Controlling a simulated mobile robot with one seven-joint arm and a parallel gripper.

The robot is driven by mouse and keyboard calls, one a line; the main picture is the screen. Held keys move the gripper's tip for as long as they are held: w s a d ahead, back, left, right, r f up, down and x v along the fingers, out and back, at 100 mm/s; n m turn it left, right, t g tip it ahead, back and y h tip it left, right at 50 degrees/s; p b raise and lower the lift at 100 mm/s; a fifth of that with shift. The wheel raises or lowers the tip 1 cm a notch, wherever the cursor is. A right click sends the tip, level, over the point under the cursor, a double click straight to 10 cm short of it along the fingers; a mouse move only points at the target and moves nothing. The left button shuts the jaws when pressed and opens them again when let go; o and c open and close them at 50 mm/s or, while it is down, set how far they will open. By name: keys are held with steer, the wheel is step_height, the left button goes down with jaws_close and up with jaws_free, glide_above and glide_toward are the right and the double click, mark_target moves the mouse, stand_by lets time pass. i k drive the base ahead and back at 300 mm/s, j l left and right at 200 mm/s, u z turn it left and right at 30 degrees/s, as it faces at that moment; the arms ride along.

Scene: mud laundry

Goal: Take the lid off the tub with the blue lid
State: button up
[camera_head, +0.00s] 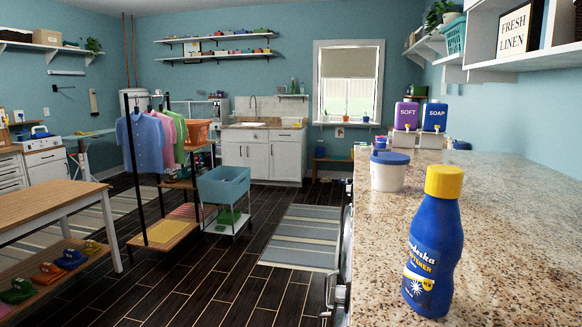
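A white tub (388,177) stands upright on the speckled granite counter (500,220) at the right of the view. Its blue lid (390,157) sits on top and covers the opening. A blue bottle (432,250) with a yellow cap stands nearer, to the right of the tub and apart from it. My gripper does not show in this view.
Purple "SOFT" (407,115) and blue "SOAP" (434,117) dispensers stand on a white stand behind the tub. White shelves (515,65) hang above the counter's right side. The counter right of the bottle is clear. A striped rug (303,238) lies on the floor.

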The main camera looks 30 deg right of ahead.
mark_target(382, 158)
steer(key=i+j+u, duration=0.1)
steer(key=j, duration=0.25)
steer(key=i+j+u, duration=0.1)
steer(key=j, duration=0.25)
steer(key=i+j+u, duration=0.1)
steer(key=i+j+z, duration=0.1)
steer(key=i+j, duration=0.8)
steer(key=i+z, duration=0.7)
steer(key=i+j+z, duration=0.15)
steer(key=z, duration=0.2)
steer(key=i+z, duration=0.25)
steer(key=z, duration=0.2)
steer(key=i+j+z, duration=0.15)
steer(key=z, duration=0.25)
steer(key=i+j+z, duration=0.2)
steer(key=z, duration=0.25)
steer(key=i+j+z, duration=0.2)
steer(key=z, duration=0.2)
steer(key=i+j+z, duration=0.1)
steer(key=j+z, duration=0.35)
steer(key=i+j+z, duration=0.1)
steer(key=j+z, duration=0.2)
steer(key=i+j+z, duration=0.1)
steer(key=j+z, duration=0.2)
steer(key=j, duration=0.15)
